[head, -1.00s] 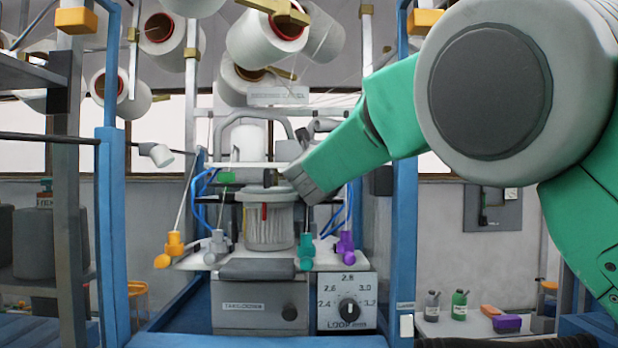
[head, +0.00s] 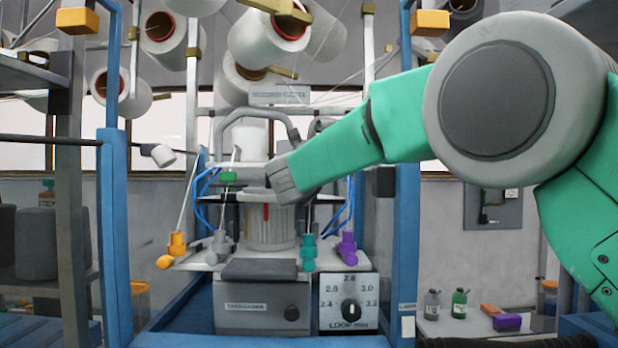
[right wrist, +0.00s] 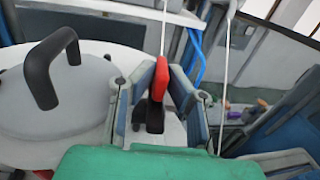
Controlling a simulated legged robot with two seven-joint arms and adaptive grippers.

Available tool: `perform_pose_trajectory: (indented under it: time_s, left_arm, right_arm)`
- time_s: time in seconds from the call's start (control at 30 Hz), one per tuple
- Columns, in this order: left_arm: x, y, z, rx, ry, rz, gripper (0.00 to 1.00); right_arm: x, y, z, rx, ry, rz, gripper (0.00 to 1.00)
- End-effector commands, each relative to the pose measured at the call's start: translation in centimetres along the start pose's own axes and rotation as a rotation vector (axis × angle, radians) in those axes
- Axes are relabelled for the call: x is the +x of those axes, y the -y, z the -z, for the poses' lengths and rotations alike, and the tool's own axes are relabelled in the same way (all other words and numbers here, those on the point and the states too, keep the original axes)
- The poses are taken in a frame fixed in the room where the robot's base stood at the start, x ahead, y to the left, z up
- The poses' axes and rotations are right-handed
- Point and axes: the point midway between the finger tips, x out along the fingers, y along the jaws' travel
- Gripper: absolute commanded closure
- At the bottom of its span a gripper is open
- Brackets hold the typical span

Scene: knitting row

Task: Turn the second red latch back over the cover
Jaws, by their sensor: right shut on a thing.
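In the right wrist view, a red latch (right wrist: 161,78) with a dark lower part stands upright between the fingers of my right gripper (right wrist: 158,95). The gripper is shut on it. The grey round cover (right wrist: 60,95), with a black arched handle (right wrist: 52,62), lies just left of the fingers. In the head view, my right gripper (head: 280,180) is over the top of the pale ribbed cylinder (head: 270,232) and hides much of the cover. Another red latch (head: 265,212) hangs down the cylinder's front. The latch in my grip is hidden there. My left gripper is not in view.
Orange (head: 176,245), grey, teal (head: 308,252) and purple (head: 347,244) fittings with thin rods stand around the cylinder. Blue posts (head: 112,240) flank the machine. Yarn cones (head: 265,42) hang above. A dial panel (head: 348,303) is below.

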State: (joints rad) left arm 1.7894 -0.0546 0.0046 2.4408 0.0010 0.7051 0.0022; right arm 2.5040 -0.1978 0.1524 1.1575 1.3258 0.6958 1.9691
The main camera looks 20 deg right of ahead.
Motion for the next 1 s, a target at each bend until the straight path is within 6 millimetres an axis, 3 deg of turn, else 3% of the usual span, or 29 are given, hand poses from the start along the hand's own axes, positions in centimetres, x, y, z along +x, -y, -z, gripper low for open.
perform_pose_trajectory:
  time_s: [0.37, 1.0]
  left_arm:
    - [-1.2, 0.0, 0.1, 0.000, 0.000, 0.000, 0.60]
    - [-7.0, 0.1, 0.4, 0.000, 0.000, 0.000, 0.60]
  right_arm:
    - [0.0, -0.6, 0.1, 0.001, -0.005, 0.138, 1.00]
    - [0.1, -1.1, 0.0, -0.001, -0.005, 0.468, 1.00]
